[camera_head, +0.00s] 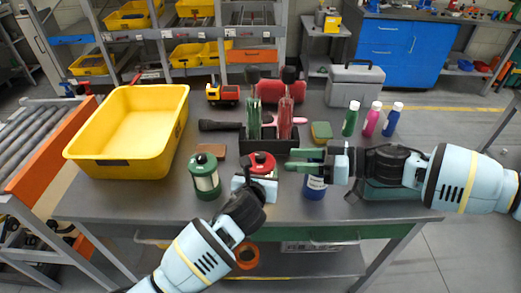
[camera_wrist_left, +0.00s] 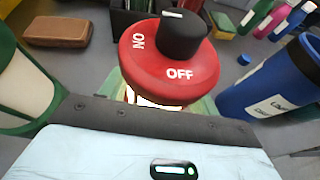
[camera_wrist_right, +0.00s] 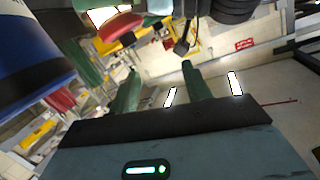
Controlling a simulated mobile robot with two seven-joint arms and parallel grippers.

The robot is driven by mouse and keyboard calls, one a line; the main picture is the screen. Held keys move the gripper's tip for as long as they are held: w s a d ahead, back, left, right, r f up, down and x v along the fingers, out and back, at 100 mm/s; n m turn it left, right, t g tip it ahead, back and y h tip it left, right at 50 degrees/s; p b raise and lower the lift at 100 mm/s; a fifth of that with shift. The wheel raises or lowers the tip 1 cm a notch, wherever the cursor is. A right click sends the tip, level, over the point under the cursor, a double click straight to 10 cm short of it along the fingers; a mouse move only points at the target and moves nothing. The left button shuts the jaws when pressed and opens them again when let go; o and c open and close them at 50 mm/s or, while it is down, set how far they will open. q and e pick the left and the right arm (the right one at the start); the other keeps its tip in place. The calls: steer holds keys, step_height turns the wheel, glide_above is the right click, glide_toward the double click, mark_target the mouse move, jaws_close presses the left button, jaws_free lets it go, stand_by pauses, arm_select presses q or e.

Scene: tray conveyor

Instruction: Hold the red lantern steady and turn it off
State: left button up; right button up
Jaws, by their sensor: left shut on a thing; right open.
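The red lantern (camera_head: 264,163) stands near the front middle of the table. In the left wrist view its red cap (camera_wrist_left: 135,68) carries a black knob (camera_wrist_left: 183,38) and the words ON and OFF. The knob's white mark lies on its far side, and light glows below the cap. My left gripper (camera_head: 250,187) is shut around the lantern's body; its green fingers are partly hidden under the cap. My right gripper (camera_head: 296,160) is open and empty, just right of the lantern, with fingers pointing left. In the right wrist view the lantern's red cap (camera_wrist_right: 122,28) shows above the fingers.
A green-topped lantern (camera_head: 205,178) stands left and a blue canister (camera_head: 314,188) right, below my right gripper. A black caddy (camera_head: 260,145) with bottles is close behind. A yellow bin (camera_head: 100,161) fills the table's left; several small bottles (camera_head: 371,118) stand back right.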

steer(key=w+a+r+m+t+h, duration=0.3)
steer(key=w+r+m+t+h, duration=0.1)
steer(key=w+m, duration=0.5)
steer(key=w+a+r+m+t+h, duration=0.35)
steer(key=w+m, duration=0.25)
steer(key=w, duration=0.4)
steer(key=s+a+f+m+g+h, duration=0.2)
steer(key=a+f+m+g, duration=0.1)
steer(key=a+m+g, duration=0.1)
step_height(320, 180, up, 4)
steer(key=m+g+h, duration=0.3)
steer(key=g+h, duration=0.3)
steer(key=g, duration=0.2)
glide_above(260, 154)
step_height(260, 154, down, 12)
steer(key=shift+s+f, duration=0.1)
